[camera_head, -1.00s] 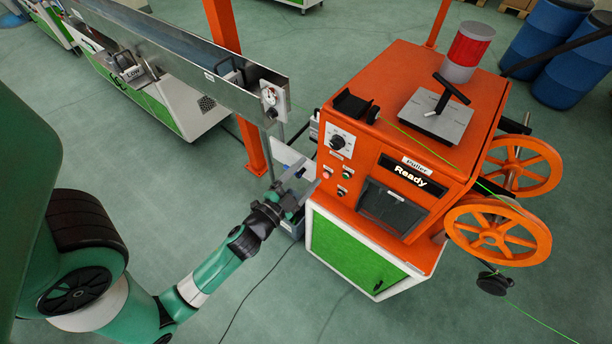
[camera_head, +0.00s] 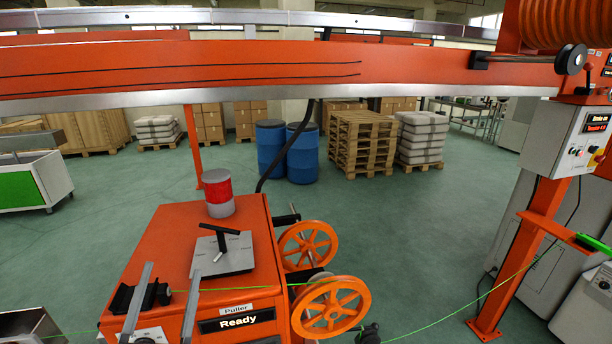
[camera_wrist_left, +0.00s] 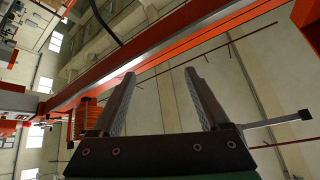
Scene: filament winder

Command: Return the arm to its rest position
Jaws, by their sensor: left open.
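My left gripper (camera_head: 172,270) shows at the bottom of the head view as two grey fingers pointing up, apart and empty. They appear in front of the orange puller machine (camera_head: 172,236), overlapping its left front in the picture; how far they are from it I cannot tell. In the left wrist view the same gripper (camera_wrist_left: 160,73) has its fingers spread with nothing between them, and the camera looks up toward an orange beam and the ceiling. The rest of my left arm is hidden below the head view. My right gripper is not in view.
A long orange beam (camera_head: 250,62) spans the head view above the puller. Orange wheels (camera_head: 331,307) and a green filament (camera_head: 440,322) are at the puller's right. A control box (camera_head: 572,142) on an orange post stands far right. Blue barrels (camera_head: 304,158) and pallets (camera_head: 363,142) are behind.

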